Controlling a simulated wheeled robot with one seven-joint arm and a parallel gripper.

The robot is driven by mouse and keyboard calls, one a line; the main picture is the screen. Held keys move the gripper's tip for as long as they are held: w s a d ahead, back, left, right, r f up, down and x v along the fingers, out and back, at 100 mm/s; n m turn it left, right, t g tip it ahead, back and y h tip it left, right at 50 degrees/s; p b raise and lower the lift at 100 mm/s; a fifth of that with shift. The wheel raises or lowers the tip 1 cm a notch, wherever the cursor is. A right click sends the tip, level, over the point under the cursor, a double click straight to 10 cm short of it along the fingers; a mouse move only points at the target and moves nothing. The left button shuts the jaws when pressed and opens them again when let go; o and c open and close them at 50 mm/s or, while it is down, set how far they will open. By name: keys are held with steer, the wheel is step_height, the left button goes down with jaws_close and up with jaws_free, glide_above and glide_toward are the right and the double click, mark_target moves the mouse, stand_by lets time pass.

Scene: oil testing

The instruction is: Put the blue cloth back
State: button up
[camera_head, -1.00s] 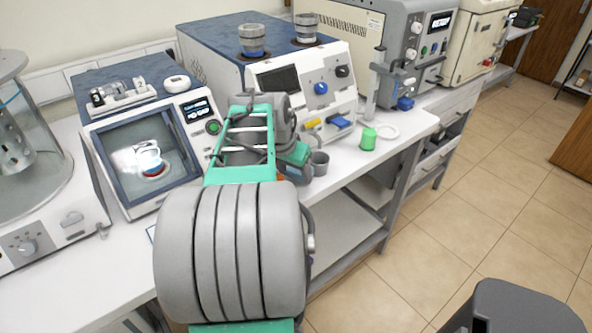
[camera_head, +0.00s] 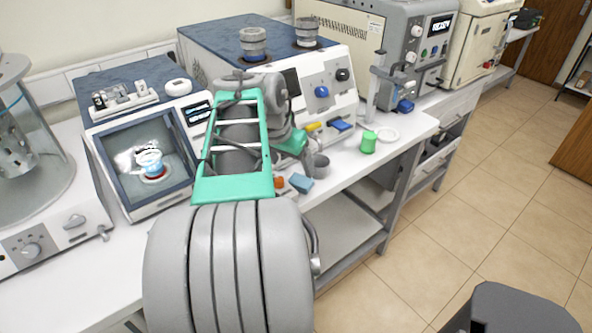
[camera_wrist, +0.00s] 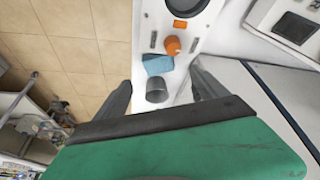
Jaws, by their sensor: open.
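The blue cloth (camera_head: 301,183) is a small folded light-blue piece near the front edge of the white bench, beside an orange part. It also shows in the wrist view (camera_wrist: 158,65), lying on a white surface between the orange part and a grey cup. My gripper (camera_wrist: 161,78) is open, its two dark fingers spread to either side with nothing between them held. The cloth and cup show beyond the fingers, apart from them. In the head view my arm hides most of the gripper.
The grey cup (camera_head: 321,166) stands close to the cloth. A green container (camera_head: 368,143) and a white dish (camera_head: 386,134) are to the right on the bench. A machine with knobs (camera_head: 321,91) stands behind. The tiled floor at right is mostly clear.

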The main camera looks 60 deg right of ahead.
steer(key=v, duration=0.7)
steer(key=w+a+f+n+t+y, duration=0.1)
steer(key=w+a+f+n, duration=0.2)
steer(key=a, duration=0.6)
steer(key=w+a+f+n+t, duration=0.1)
steer(key=w+a+f+n, duration=0.2)
steer(key=w+a+n, duration=0.3)
steer(key=w+a+f+n+t+y, duration=0.1)
steer(key=w+a+f+n, duration=0.2)
steer(key=a, duration=0.8)
steer(key=shift+w+a+n+y, duration=0.15)
steer(key=shift+w+n, duration=0.25)
steer(key=shift+w, duration=0.25)
steer(key=shift+w+a+n+y, duration=0.15)
steer(key=shift+w+n, duration=0.25)
steer(key=shift+w, duration=0.25)
steer(key=s+a+f+n+y, duration=0.2)
steer(key=a+f+n, duration=0.2)
steer(key=a, duration=0.7)
steer(key=shift+s+a+f+n, duration=0.25)
steer(key=shift+f+n, duration=0.15)
steer(key=shift+n, duration=0.3)
